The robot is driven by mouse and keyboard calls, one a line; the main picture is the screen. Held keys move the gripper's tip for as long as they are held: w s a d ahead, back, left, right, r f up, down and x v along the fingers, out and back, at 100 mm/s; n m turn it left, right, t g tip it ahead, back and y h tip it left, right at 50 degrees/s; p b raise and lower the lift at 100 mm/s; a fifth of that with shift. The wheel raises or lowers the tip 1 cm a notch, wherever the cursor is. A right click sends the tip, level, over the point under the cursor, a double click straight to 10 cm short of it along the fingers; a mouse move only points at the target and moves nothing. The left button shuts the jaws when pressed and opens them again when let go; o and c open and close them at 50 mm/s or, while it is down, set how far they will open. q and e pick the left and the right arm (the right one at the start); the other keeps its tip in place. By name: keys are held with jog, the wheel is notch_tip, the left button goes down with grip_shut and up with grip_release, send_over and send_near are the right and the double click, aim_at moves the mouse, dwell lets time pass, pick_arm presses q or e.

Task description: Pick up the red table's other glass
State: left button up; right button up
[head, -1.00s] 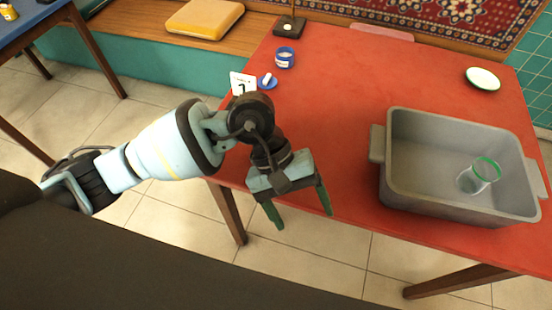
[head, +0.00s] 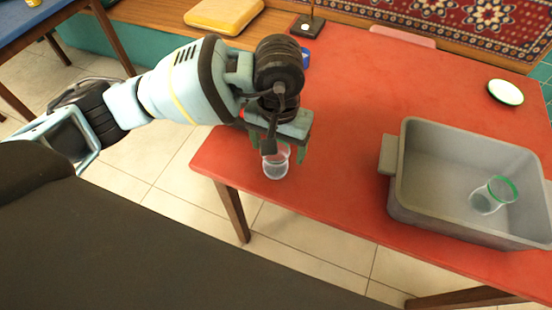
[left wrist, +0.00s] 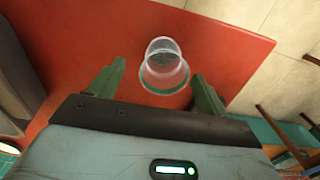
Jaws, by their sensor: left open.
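A clear glass (head: 276,164) stands on the red table (head: 350,120) near its front-left edge. In the left wrist view the same glass (left wrist: 163,62) shows from above, with a green rim, between the directions of the two green fingers. My left gripper (head: 280,150) is open, above and around the glass's upper part; I cannot tell whether a finger touches it. The left gripper also shows in the left wrist view (left wrist: 158,72), with a gap on both sides of the glass. Another green-rimmed glass (head: 487,200) lies tilted in the grey bin (head: 398,175). My right gripper is not in view.
The grey bin takes up the table's right front. A white dish with a green rim (head: 505,92) lies behind it. A dark stand (head: 307,27) and a partly hidden blue item (head: 305,57) are at the back left. The middle of the table is clear.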

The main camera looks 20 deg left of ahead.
pick_arm(q)
jog(key=shift+w+a+f, duration=0.1)
jog(key=shift+a+f, duration=0.05)
jog(key=shift+f, duration=1.5)
jog(key=shift+a+f, duration=0.15)
jog(key=shift+f, duration=1.45)
jog(key=c, duration=1.1)
